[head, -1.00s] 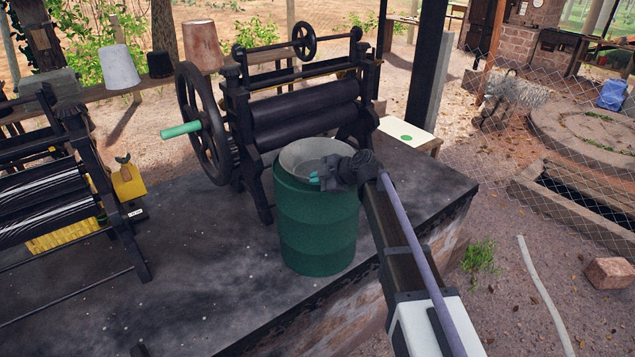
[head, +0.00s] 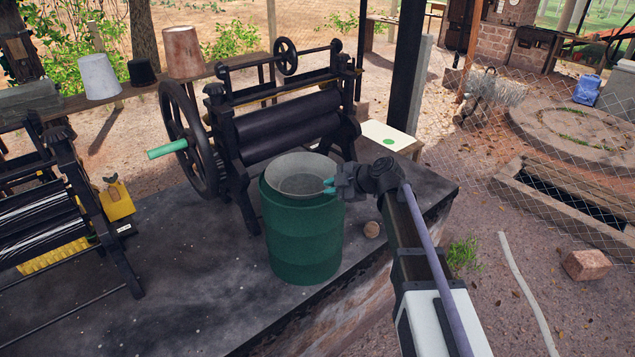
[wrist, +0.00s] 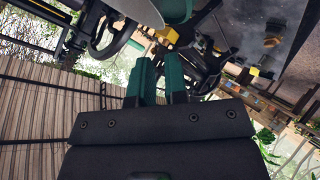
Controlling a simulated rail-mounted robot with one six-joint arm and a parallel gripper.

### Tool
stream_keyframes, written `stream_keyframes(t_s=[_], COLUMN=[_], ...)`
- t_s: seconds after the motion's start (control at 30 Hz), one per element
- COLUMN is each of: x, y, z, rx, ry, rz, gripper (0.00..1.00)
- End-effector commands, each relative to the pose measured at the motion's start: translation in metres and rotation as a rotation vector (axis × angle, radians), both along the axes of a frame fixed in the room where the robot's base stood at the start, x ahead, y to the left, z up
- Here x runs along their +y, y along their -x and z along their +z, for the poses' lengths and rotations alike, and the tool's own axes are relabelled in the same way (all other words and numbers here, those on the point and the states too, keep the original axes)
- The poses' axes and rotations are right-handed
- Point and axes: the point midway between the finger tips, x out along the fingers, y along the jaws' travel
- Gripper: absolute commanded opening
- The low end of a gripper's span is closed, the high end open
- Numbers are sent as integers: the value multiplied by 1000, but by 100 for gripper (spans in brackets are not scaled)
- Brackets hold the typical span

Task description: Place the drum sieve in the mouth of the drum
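The drum sieve (head: 300,180) is a shallow grey round pan in the mouth of the green drum (head: 305,240). Its rim stands a little above the drum's rim, most clearly at the back; I cannot tell whether it sits fully level. The drum stands upright on the dark platform. My gripper (head: 329,186) is at the right edge of the sieve, its teal fingertips close to the rim. In the wrist view the two fingers (wrist: 160,68) are apart with nothing seen between them, and a grey curved piece, probably the sieve, lies beyond the tips.
A black roller mill (head: 285,130) with a large handwheel stands just behind the drum. Another mill (head: 45,215) is at left, by a yellow object (head: 117,200). A small brown round thing (head: 371,230) lies right of the drum. The platform left of the drum is clear.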

Motion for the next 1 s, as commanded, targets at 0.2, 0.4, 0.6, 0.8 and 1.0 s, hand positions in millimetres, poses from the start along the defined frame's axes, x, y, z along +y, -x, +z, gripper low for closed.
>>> stream_keyframes(t_s=[0.2, 0.4, 0.6, 0.8, 1.0], x=[-3, -13, -65, -123, -138], y=[2, 35, 147, 235, 252], z=[1, -13, -58, -75, -76], rx=[-1, 193, 825, 1116, 1134], ry=[0, 12, 104, 138, 120], rz=[1, -102, -713, -1501, -1741], gripper=[14, 14, 14, 14, 14])
